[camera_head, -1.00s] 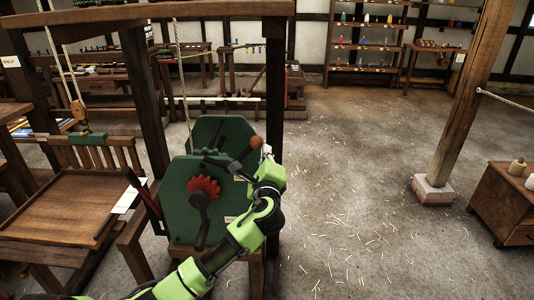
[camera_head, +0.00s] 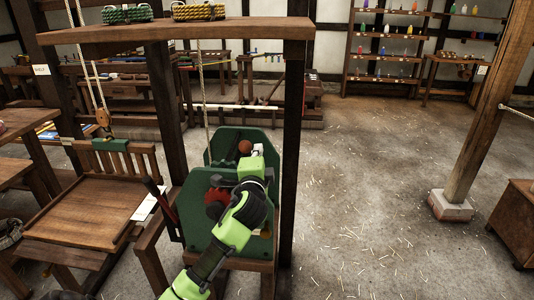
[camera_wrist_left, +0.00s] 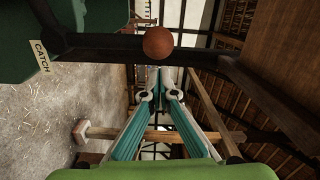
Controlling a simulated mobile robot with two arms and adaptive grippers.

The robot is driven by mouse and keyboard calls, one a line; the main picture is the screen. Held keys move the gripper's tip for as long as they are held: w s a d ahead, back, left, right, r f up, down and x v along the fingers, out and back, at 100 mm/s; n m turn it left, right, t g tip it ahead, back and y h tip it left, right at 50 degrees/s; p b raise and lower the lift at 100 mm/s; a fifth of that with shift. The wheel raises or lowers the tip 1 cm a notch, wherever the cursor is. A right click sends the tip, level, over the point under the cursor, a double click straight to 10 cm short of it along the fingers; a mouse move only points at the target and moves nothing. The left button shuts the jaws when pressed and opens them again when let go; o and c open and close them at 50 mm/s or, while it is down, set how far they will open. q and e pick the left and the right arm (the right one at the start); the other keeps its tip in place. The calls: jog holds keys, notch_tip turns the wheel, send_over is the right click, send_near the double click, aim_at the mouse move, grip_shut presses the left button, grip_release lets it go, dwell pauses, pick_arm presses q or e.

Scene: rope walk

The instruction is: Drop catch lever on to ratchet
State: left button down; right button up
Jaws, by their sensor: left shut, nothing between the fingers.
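The winch (camera_head: 193,222) has green side plates and a red toothed ratchet (camera_head: 213,194), partly hidden behind my left arm. The catch lever ends in a red-brown ball knob (camera_head: 245,146) near the top of the winch. In the left wrist view, the knob (camera_wrist_left: 158,43) sits on a dark bar, near a "CATCH" label (camera_wrist_left: 40,57). My left gripper (camera_head: 258,152) is shut and empty. Its fingertips (camera_wrist_left: 157,80) show just below the knob in that view, and contact cannot be told. Whether the catch meets the ratchet teeth is hidden. My right gripper is out of view.
A wooden frame stands around the winch, with a top beam (camera_head: 180,32) and a dark post (camera_head: 293,150) close right of my gripper. A rope (camera_head: 203,90) hangs above the winch. The floor (camera_head: 370,180) to the right is open.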

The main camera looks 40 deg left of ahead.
pick_arm(q)
jog(key=shift+s+a+r+n, duration=0.25)
jog(key=shift+s+a+n, duration=0.1)
jog(key=shift+a+n, duration=0.25)
dwell(0.3)
